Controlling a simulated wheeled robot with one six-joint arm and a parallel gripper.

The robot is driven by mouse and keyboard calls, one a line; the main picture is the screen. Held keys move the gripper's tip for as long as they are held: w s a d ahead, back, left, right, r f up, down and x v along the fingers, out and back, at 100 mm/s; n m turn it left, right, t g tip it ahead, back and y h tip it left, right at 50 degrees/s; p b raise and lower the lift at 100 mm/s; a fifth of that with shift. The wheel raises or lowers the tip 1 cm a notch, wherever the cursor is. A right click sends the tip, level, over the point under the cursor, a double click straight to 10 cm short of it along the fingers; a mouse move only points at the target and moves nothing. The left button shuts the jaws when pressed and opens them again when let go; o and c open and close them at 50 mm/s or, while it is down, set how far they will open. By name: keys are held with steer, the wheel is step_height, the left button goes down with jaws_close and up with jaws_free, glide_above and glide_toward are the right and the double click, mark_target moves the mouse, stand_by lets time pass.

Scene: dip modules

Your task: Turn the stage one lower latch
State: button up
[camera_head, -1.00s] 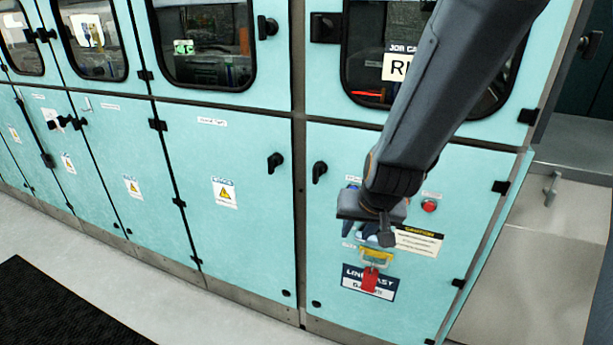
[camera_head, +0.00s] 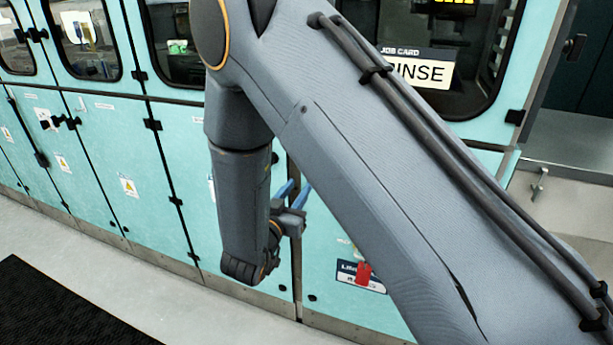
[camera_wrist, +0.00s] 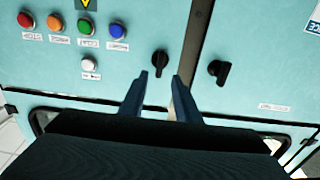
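My gripper (camera_head: 297,188) is in front of the teal cabinet's lower doors, its blue fingers pointing toward them. In the wrist view, which is upside down, my gripper (camera_wrist: 160,79) is open with nothing between its fingers. A black latch (camera_wrist: 160,63) appears just beyond the gap, on the door with the coloured buttons; whether the fingers touch it cannot be told. A second black latch (camera_wrist: 219,70) is on the neighbouring door, across the dark seam. Both latches are hidden behind my arm in the head view. The labels are too small to tell which is stage one.
Red (camera_wrist: 26,20), orange (camera_wrist: 55,23), green (camera_wrist: 85,26) and blue (camera_wrist: 118,29) buttons and a white button (camera_wrist: 88,63) are beside the first latch. A red tag (camera_head: 363,273) hangs low on the right door. Clear floor (camera_head: 150,290) lies in front.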

steer(key=p+x, duration=0.1)
steer(key=x, duration=0.5)
steer(key=shift+w+d, duration=0.15)
steer(key=shift+w, duration=0.2)
jaws_close()
